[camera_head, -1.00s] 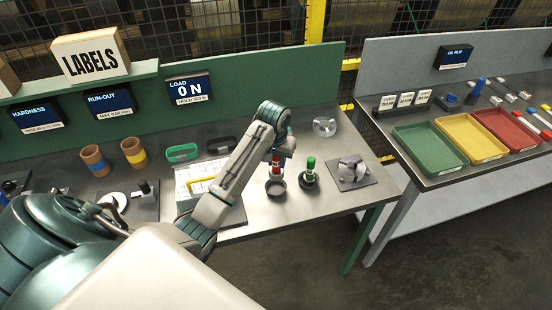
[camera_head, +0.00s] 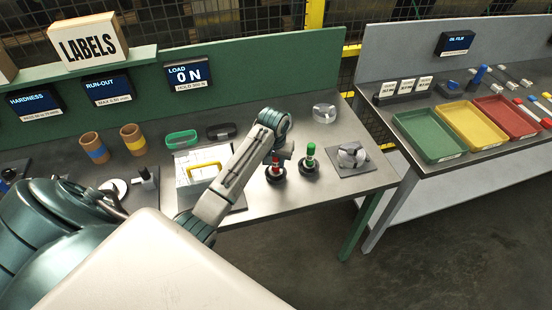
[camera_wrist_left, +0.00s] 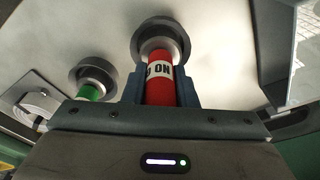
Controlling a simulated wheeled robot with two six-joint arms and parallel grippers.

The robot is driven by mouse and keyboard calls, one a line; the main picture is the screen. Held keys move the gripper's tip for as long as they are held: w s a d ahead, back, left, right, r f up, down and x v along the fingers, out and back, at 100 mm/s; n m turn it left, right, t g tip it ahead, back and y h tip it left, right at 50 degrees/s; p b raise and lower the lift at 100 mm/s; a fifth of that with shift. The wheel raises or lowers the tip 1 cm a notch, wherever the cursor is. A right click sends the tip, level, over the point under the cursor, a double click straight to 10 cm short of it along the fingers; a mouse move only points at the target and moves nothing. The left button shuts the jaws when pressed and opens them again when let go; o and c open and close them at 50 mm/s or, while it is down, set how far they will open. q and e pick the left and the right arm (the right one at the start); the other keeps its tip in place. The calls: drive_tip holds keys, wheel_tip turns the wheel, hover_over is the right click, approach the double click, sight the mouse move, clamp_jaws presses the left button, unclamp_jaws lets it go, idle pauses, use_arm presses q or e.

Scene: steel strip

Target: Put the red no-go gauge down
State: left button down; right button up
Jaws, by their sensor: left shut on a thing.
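The red no-go gauge (camera_head: 275,168) is upright at its dark round stand (camera_head: 276,178) on the steel bench. My left gripper (camera_wrist_left: 160,92) is shut on the gauge, one finger on each side. In the head view my left gripper (camera_head: 278,158) partly covers the gauge from above. My right gripper is not in view.
A green gauge (camera_head: 310,154) stands in a matching dark stand (camera_head: 309,170) just to the right. A grey plate with a metal fixture (camera_head: 350,156) is further right. A yellow-handled thing (camera_head: 203,168) lies left on a paper sheet. The bench's front edge is close.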

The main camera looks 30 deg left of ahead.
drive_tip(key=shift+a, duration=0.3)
use_arm(q)
drive_tip(key=shift+f, duration=0.2)
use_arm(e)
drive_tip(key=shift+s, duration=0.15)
use_arm(q)
drive_tip(key=c, duration=1.2)
unclamp_jaws()
drive_tip(key=shift+o, duration=0.6)
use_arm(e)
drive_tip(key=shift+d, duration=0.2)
